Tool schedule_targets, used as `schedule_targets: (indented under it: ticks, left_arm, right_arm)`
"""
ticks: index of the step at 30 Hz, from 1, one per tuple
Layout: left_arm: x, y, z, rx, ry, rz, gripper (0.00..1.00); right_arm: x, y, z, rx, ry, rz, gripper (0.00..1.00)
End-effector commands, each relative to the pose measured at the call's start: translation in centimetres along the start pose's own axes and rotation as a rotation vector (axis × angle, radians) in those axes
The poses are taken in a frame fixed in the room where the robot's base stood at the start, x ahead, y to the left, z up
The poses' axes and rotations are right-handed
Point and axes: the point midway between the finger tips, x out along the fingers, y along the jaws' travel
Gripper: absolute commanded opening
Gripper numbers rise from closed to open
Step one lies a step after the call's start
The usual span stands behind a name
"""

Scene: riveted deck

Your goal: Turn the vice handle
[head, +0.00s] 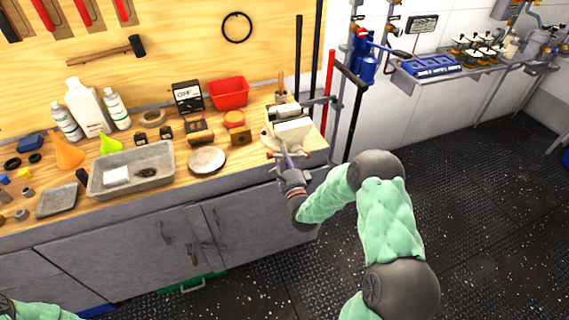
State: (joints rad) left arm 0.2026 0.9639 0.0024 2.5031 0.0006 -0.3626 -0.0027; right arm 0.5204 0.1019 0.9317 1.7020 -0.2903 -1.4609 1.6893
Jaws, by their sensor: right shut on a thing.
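The vice (289,126) is cream-white and sits at the right end of the wooden workbench in the head view. Its handle (284,154) is a thin bar with reddish ends at the front of the vice, facing me. My right gripper (288,166) is at the handle, below the vice body, and is shut on it. The gripper partly covers the handle, so its exact angle is hard to read. My left gripper is out of view; only a bit of my left arm shows at the bottom left corner.
On the bench left of the vice are a round plate (206,160), a grey tray (131,187) and a red bin (229,92). Grey cabinet doors (150,245) stand below the bench edge. The dark deck (480,200) to the right is open.

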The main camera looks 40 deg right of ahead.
Motion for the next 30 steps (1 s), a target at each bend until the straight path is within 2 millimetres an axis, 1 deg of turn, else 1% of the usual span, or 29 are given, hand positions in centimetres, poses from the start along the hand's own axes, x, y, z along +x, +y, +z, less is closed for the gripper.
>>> schedule_targets:
  ticks: [6, 12, 19, 30]
  left_arm:
    - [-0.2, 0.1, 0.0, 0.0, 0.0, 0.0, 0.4]
    - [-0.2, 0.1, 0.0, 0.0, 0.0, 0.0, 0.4]
    - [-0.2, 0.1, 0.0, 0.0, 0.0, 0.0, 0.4]
    - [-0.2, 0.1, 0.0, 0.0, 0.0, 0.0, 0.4]
  right_arm:
    - [-0.1, -0.8, -0.1, 0.159, 0.035, 0.006, 0.0]
    - [0.0, -1.3, -0.2, 0.255, 0.056, 0.007, 0.0]
    - [0.0, -1.6, -0.4, 0.31, 0.07, 0.009, 0.0]
    - [-0.1, -1.5, -0.5, 0.32, 0.074, 0.011, 0.0]
